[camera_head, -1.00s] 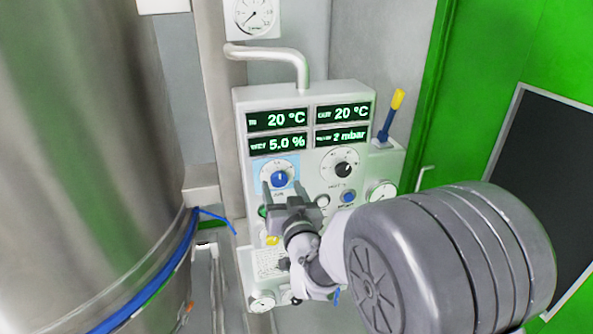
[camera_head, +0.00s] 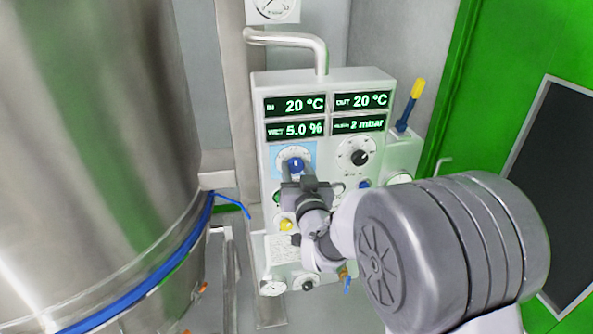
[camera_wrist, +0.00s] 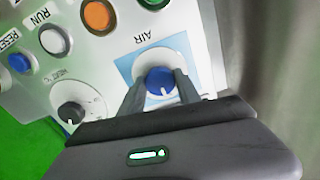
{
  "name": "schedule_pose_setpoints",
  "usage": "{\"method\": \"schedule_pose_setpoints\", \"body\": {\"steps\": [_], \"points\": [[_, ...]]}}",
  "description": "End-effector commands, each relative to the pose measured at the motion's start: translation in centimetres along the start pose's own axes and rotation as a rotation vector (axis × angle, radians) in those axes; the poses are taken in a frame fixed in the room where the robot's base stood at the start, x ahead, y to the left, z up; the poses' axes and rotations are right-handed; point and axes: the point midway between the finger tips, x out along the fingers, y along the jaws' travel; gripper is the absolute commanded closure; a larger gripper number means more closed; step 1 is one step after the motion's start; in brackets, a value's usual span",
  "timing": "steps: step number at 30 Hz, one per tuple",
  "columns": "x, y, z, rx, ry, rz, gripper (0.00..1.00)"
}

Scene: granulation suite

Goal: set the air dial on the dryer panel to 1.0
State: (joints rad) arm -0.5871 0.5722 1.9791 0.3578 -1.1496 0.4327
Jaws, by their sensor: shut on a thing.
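The air dial (camera_head: 296,165) is a blue knob with a white pointer mark on a white round scale, set in a light blue square on the dryer panel (camera_head: 259,120). My gripper (camera_head: 296,172) reaches it from below in the head view. In the wrist view, the two dark fingers (camera_wrist: 158,92) stand on either side of the blue knob (camera_wrist: 160,80), under the label AIR, and are shut on it. The scale numbers are too small or covered to read.
A black heat dial (camera_head: 360,157) sits right of the air dial. Orange (camera_wrist: 96,15), white and blue buttons are close by. Displays (camera_head: 295,105) are above. A yellow-and-blue lever (camera_head: 412,105) stands at right, a large steel vessel (camera_head: 90,150) at left.

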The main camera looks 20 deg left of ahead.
Motion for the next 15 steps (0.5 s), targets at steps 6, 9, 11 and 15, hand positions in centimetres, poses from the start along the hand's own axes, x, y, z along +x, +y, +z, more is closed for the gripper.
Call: {"method": "schedule_pose_setpoints", "body": {"steps": [6, 9, 11, 15], "points": [[0.01, 0.04, 0.4, -0.085, 0.003, -0.001, 1.0], [0.0, 0.08, 0.52, -0.156, 0.004, 0.0, 1.0], [0.01, 0.1, 0.61, -0.207, 0.004, 0.0, 1.0], [0.01, 0.09, 0.58, -0.339, 0.005, 0.0, 1.0]]}}
